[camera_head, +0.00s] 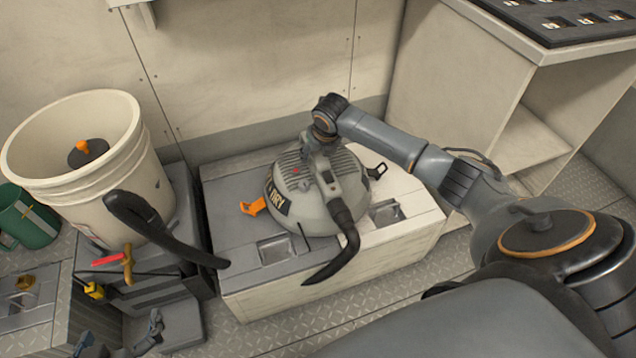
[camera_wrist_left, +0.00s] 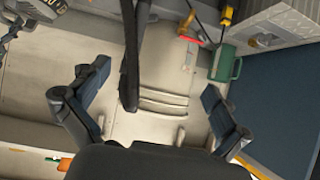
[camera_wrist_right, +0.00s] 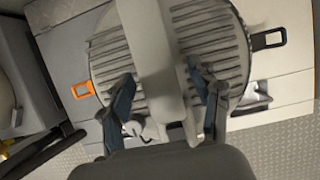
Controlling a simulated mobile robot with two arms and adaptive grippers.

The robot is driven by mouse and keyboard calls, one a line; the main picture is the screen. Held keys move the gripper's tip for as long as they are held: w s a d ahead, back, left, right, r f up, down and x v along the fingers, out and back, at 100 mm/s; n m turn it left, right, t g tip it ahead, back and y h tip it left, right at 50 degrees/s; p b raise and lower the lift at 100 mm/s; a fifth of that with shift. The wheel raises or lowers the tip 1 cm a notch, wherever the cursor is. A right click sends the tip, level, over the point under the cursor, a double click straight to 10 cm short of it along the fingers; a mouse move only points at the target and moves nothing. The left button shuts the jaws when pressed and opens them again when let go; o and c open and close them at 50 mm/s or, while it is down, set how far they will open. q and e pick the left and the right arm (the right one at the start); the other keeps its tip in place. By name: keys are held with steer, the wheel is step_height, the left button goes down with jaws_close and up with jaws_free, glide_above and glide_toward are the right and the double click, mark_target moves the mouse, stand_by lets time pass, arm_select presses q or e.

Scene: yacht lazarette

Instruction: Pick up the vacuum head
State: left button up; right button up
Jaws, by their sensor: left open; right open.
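The vacuum head (camera_head: 290,205) is a grey ribbed dome with a dark label, an orange latch on its left and a black latch on its right. It sits on a pale storage box. My right gripper (camera_head: 322,158) is open over its top. In the right wrist view the vacuum head (camera_wrist_right: 205,35) fills the middle, and the fingers of my right gripper (camera_wrist_right: 167,92) are on either side of its raised handle (camera_wrist_right: 155,50). I cannot tell if they touch it. My left gripper (camera_head: 122,345) is open and low at the bottom left, apart from the vacuum head.
The pale box (camera_head: 330,280) stands on diamond-plate floor. A white bucket (camera_head: 115,185) and a green mug (camera_head: 30,215) are at left. A black hose piece (camera_head: 150,225) extends between bucket and box. A cabinet (camera_head: 470,80) stands at right.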

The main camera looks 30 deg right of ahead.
jaws_close()
steer(key=shift+w+r, duration=0.15)
steer(key=shift+r, duration=0.05)
